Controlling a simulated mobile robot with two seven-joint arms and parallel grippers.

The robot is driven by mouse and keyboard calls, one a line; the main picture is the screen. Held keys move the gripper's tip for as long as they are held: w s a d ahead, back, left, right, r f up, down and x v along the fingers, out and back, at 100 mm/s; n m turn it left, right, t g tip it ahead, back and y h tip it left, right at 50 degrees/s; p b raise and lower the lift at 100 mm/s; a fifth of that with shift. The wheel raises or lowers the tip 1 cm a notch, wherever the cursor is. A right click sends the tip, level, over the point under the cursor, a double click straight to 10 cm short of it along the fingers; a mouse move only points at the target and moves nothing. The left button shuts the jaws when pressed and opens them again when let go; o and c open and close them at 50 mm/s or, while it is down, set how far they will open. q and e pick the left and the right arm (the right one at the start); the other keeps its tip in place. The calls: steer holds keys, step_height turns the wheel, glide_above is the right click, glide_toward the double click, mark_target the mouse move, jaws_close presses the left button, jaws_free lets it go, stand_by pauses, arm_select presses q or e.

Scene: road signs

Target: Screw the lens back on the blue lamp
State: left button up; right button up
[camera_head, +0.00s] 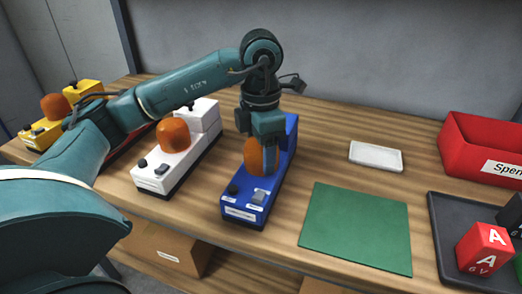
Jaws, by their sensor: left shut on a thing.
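The blue lamp (247,207) stands on the wooden bench near the middle, with a labelled front and dark knobs. An orange lens (252,154) is upright at the lamp's top. My left gripper (264,158) points down over the lamp and is shut on the lens, its fingers at the lens's sides. The fingers hide part of the lens. I cannot tell whether the lens is seated or how its thread sits. My right gripper is not in view.
A white lamp (160,177) and a yellow lamp (40,134), both with orange lenses, stand to the left. To the right are a green mat (357,228), a white dish (376,156), a red bin (480,140) and a dark tray (443,233) holding a red battery (483,247).

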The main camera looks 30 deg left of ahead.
arm_select(q)
steer(key=shift+w+m+b, duration=0.1)
steer(key=shift+m+b, duration=0.2)
steer(key=shift+m, duration=0.9)
steer(key=shift+r+m, duration=0.1)
steer(key=shift+m, duration=0.2)
steer(key=m+b, duration=0.1)
steer(key=m, duration=0.1)
steer(key=shift+m, duration=1)
steer(key=shift+m+b, duration=0.45)
steer(key=shift+m, duration=1.55)
